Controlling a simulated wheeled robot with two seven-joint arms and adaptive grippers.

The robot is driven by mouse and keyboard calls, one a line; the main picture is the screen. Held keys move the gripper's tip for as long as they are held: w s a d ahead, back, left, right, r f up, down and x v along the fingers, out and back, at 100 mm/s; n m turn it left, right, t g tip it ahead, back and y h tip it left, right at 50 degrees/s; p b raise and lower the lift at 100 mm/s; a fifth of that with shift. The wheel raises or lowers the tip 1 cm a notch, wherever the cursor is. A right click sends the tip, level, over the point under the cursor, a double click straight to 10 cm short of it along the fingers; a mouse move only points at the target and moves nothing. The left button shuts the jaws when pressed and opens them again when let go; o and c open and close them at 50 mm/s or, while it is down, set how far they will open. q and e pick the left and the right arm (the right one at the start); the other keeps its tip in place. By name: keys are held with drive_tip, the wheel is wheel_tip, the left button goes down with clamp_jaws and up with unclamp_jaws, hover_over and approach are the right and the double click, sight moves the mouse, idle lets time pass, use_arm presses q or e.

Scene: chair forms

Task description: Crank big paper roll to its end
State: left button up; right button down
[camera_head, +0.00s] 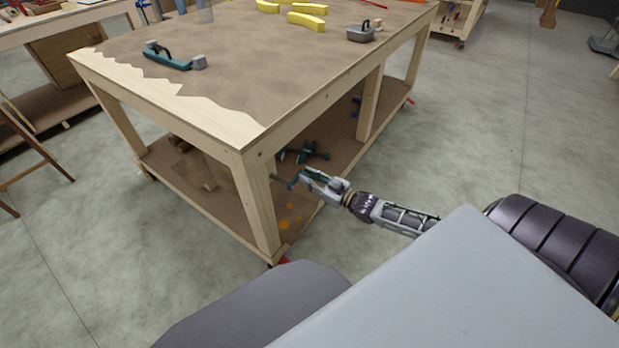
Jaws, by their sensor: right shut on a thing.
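My right gripper (309,183) reaches to the near right leg of the wooden workbench, just below its top. It is shut on a small dark crank handle (292,183) that sticks out beside the leg. The big paper roll itself cannot be made out. Brown paper (270,60) covers most of the bench top, with a torn, jagged edge along the left and front, where bare pale wood shows. My left gripper is not in view.
The workbench (246,190) has a lower shelf with dark clamps (303,152) on it. A wooden stool (30,150) stands at left.

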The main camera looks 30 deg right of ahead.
drive_tip(key=c, duration=1.2)
unclamp_jaws()
drive_tip(key=shift+c, duration=0.2)
drive_tip(key=shift+s, duration=0.2)
drive_tip(key=v, duration=1.1)
drive_tip(key=shift+s, duration=0.3)
drive_tip(key=shift+d, duration=0.1)
